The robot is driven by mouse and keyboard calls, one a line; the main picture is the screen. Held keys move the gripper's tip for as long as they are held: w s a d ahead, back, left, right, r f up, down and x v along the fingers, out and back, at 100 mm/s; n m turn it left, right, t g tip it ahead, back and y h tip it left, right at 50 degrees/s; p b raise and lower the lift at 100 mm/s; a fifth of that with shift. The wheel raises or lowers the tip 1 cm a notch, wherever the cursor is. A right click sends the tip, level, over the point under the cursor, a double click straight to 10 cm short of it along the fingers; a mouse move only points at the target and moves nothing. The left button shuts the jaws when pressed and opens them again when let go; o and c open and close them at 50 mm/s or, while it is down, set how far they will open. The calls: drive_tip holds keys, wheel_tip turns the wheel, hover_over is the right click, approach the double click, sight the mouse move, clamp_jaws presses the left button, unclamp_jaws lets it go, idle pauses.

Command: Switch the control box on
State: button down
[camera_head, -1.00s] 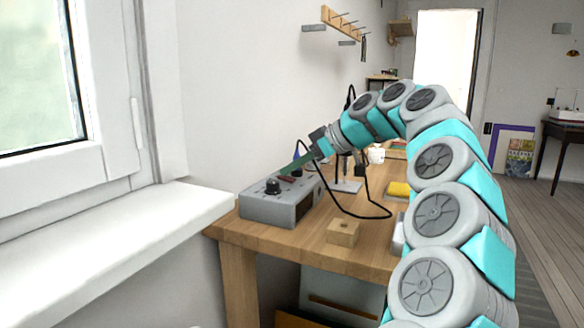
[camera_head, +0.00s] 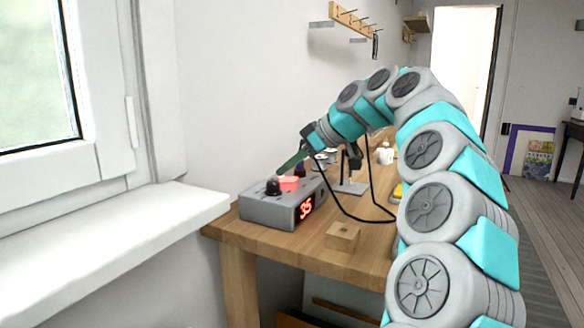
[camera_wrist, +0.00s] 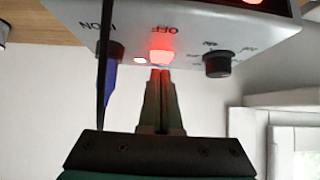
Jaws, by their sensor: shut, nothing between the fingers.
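The grey control box (camera_head: 262,212) stands on the left end of the wooden bench. Its front display (camera_head: 306,207) is lit red and reads 35. A red part on its top (camera_head: 289,184) glows, beside a black knob (camera_head: 272,187). In the wrist view the box (camera_wrist: 190,22) appears inverted, with ON and OFF lettering, the glowing red part (camera_wrist: 160,53), a small lit spot (camera_wrist: 139,60) and the black knob (camera_wrist: 217,64). My gripper (camera_wrist: 160,75) is shut and empty, its tips close to the glowing part. I cannot tell whether they touch it.
A wooden block (camera_head: 342,236) lies in front of the box. A stand (camera_head: 350,186), a white cup-like item (camera_head: 385,155) and a yellow item (camera_head: 397,191) are farther along the bench. Black cables hang near my arm. The window sill (camera_head: 120,232) is left of the box.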

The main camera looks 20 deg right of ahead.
drive_tip(key=shift+w+a+r, duration=0.1)
drive_tip(key=shift+w+a, duration=0.05)
drive_tip(key=shift+v, duration=3.9)
